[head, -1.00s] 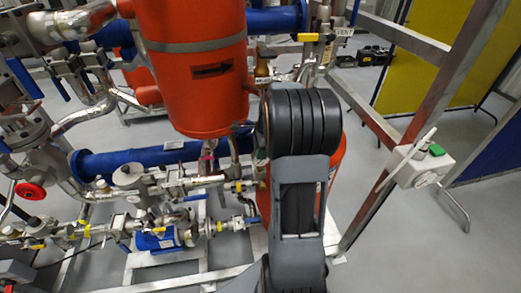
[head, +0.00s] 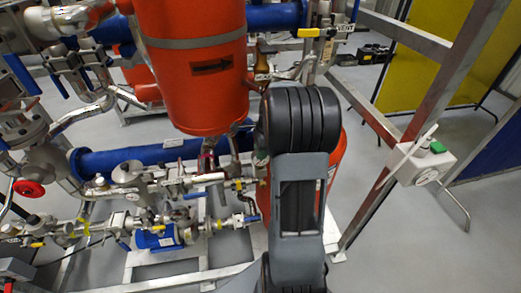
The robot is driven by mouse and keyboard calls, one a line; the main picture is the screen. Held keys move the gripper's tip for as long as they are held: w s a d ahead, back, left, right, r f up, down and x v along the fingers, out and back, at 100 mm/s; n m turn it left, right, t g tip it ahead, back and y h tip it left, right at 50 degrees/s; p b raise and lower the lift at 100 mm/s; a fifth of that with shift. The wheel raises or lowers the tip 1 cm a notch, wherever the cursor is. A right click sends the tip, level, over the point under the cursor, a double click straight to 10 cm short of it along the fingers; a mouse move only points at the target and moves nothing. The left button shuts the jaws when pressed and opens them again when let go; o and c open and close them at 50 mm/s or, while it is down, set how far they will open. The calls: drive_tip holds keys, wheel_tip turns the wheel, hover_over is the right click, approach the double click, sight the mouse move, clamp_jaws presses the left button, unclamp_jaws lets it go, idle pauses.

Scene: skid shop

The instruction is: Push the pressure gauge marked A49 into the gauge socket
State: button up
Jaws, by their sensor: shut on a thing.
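My arm (head: 297,185) rises in the middle foreground of the head view, dark grey with a black ribbed joint. My gripper is not visible; the arm's upper joint covers part of the pipework behind it. I cannot make out the pressure gauge marked A49, and no A49 marking is legible. I cannot identify the gauge socket among the small fittings and valves.
A large orange tank (head: 190,80) hangs left of my arm, above a blue pipe (head: 120,162). A blue pump (head: 158,238) sits low in the pipework. A metal post (head: 440,85) carries a white box (head: 424,163) at right. Grey floor is open at far right.

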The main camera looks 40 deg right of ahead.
drive_tip(key=o, duration=1.2)
drive_tip(key=shift+c, duration=0.2)
drive_tip(key=shift+r+p, duration=3.2)
drive_tip(key=shift+r, duration=0.55)
